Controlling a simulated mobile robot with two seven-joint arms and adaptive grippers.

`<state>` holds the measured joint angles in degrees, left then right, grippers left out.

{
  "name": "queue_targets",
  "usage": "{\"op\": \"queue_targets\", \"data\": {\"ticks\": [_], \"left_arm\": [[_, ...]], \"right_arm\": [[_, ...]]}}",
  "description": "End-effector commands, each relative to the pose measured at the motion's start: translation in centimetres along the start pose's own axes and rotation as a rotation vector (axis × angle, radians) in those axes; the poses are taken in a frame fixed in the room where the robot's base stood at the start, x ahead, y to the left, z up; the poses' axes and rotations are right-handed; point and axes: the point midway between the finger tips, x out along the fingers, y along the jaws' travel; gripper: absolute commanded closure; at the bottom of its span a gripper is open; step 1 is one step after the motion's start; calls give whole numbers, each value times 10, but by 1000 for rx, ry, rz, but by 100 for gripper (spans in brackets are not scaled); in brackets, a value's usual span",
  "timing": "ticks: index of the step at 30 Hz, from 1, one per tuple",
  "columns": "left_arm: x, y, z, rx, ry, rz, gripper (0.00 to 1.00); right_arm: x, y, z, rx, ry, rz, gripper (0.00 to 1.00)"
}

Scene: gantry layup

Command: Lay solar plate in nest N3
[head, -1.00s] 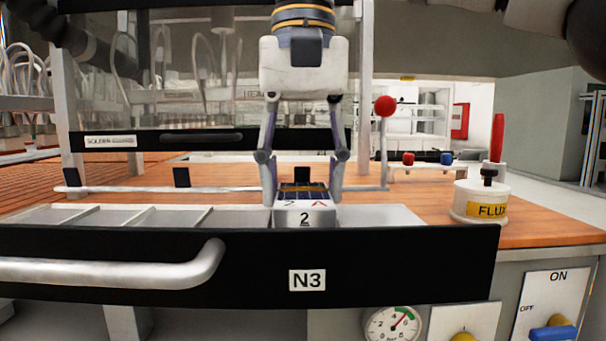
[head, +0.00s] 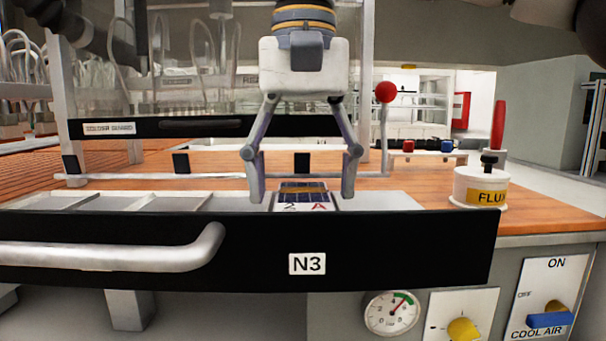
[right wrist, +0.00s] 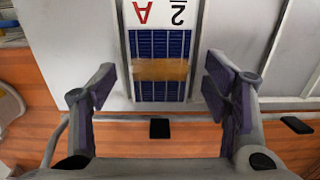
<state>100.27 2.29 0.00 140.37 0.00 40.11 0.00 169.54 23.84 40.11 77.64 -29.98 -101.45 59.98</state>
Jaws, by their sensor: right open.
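The solar plate (head: 303,192) is a small dark blue panel with a tan band and a white strip marked 2 and A. It sits in the right part of the open drawer, behind the black front labelled N3 (head: 307,264). My right gripper (head: 301,197) is open above it, one finger on each side and clear of it. In the right wrist view the plate (right wrist: 160,90) lies between the spread fingers, apart from both. The drawer front hides the plate's lower near side. My left gripper is not in view.
The drawer (head: 385,201) has empty divided compartments on its left. Its silver handle (head: 120,256) juts toward me. A white FLUX pot (head: 477,188) stands on the wooden bench at the right. A glass screen (head: 200,65) and a red-knobbed lever (head: 386,92) are behind.

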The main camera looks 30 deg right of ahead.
Motion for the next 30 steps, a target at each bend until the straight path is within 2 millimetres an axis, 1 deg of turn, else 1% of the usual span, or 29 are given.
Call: {"op": "queue_targets", "data": {"ticks": [2, 4, 10, 15, 19, 30], "left_arm": [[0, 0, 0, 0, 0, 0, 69], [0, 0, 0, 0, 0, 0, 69], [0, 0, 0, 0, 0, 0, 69], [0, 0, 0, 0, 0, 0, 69], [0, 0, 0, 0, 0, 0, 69], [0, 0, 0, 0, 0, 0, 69]], "right_arm": [[-1, 0, 0, 0, 0, 0, 30], [-9, 0, -1, 2, 2, 0, 30], [-51, -1, 0, 3, 4, -1, 30], [-70, 0, -1, 4, 2, 1, 30], [-75, 0, 0, 0, 2, -1, 30], [-74, 0, 0, 0, 2, -2, 30]]}}
